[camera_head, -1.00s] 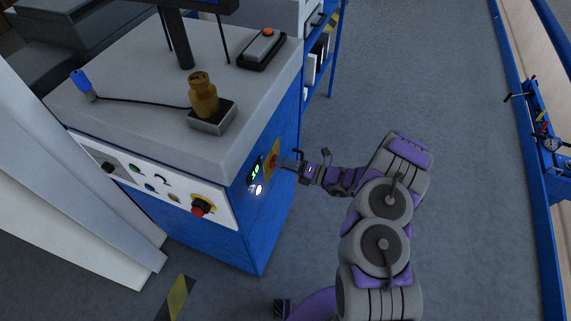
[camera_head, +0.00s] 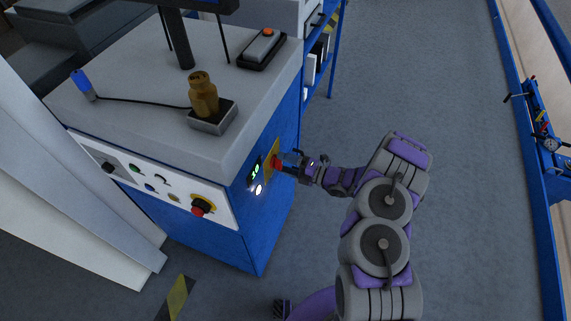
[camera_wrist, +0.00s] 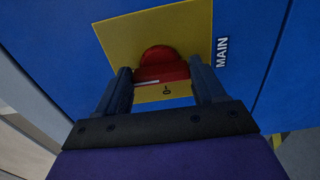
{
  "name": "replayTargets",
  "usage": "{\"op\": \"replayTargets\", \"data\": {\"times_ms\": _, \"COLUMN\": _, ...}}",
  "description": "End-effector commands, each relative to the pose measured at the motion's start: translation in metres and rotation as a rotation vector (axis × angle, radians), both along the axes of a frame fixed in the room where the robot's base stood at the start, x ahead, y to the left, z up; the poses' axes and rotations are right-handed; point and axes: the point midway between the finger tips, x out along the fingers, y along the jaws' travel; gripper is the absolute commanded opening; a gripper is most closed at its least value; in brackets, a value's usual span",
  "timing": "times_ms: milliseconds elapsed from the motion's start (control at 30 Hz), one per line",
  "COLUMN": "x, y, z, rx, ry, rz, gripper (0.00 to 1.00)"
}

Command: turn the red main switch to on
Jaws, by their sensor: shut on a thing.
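The red main switch (camera_wrist: 162,66) sits on a yellow plate (camera_wrist: 120,40) on the blue cabinet side, beside the word MAIN. In the wrist view my gripper (camera_wrist: 164,78) has one finger on each side of the red knob and is shut on it. A white mark shows on the knob's near edge, and a small 0 or similar symbol is printed on the plate just below it. In the head view the red switch (camera_head: 277,164) shows at the tip of my gripper (camera_head: 284,163), which reaches it from the right. The knob's far side is partly hidden.
The blue cabinet (camera_head: 262,225) has a lit display (camera_head: 256,172) left of the switch and a white front panel with a red emergency button (camera_head: 201,206). A brass weight (camera_head: 203,95) stands on top. The grey floor (camera_head: 430,70) on the right is clear.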

Motion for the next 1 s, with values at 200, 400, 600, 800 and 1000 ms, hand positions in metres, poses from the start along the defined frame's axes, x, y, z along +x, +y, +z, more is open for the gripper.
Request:
{"op": "replayTargets", "data": {"times_ms": 200, "x": 0.003, "y": -0.003, "z": -0.001, "rx": -0.003, "ry": 0.001, "rz": -0.011, "gripper": 0.39}}
{"op": "replayTargets", "data": {"times_ms": 400, "x": 0.002, "y": -0.002, "z": -0.001, "rx": -0.003, "ry": 0.0, "rz": -0.008, "gripper": 0.85}}
{"op": "replayTargets", "data": {"times_ms": 600, "x": 0.0, "y": -0.001, "z": 0.0, "rx": -0.002, "ry": -0.002, "rz": -0.004, "gripper": 0.95}}
{"op": "replayTargets", "data": {"times_ms": 800, "x": -0.002, "y": -0.004, "z": 0.001, "rx": -0.002, "ry": -0.002, "rz": -0.004, "gripper": 0.95}}
{"op": "replayTargets", "data": {"times_ms": 1000, "x": -0.01, "y": -0.029, "z": 0.001, "rx": 0.0, "ry": -0.001, "rz": -0.008, "gripper": 0.95}}
